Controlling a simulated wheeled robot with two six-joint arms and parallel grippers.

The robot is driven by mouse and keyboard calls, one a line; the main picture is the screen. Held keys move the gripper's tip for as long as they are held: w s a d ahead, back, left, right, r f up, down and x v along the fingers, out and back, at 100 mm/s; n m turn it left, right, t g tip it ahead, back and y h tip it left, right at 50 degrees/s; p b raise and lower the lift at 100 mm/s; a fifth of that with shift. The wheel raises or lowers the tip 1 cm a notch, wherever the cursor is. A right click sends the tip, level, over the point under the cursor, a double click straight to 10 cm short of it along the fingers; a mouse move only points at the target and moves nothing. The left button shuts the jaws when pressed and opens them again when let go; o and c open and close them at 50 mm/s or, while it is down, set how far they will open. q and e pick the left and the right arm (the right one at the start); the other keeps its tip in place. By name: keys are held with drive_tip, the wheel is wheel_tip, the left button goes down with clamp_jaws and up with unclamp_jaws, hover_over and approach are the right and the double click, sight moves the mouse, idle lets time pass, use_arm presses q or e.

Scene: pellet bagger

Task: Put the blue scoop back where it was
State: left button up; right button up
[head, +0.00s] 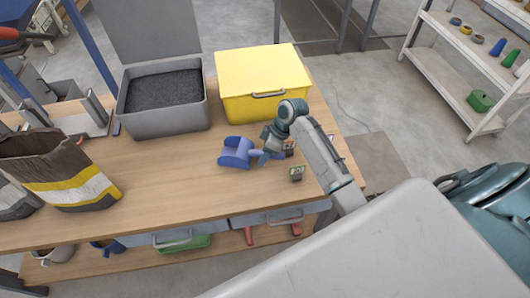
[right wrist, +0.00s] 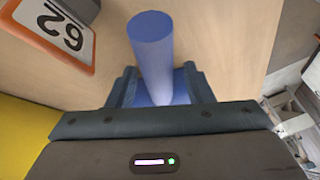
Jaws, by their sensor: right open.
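The blue scoop (head: 235,153) lies on the wooden table in front of the yellow box, with its handle pointing right. My right gripper (head: 268,150) is at the handle end, low over the table. In the right wrist view the blue scoop handle (right wrist: 152,50) runs between the two spread fingers of my right gripper (right wrist: 160,90). The jaws are open, and I cannot tell whether a finger touches the handle. My left gripper is not in view.
A yellow lidded box (head: 262,75) and an open grey bin (head: 165,122) of dark pellets stand at the back. A striped bag (head: 75,185) stands at left. Small number cards, one reading 62 (right wrist: 55,32), are close to my right gripper. The front middle of the table (head: 190,200) is clear.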

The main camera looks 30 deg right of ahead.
drive_tip(key=b+v, duration=0.3)
drive_tip(key=v, duration=0.9)
drive_tip(key=shift+c, duration=0.2)
idle(0.9)
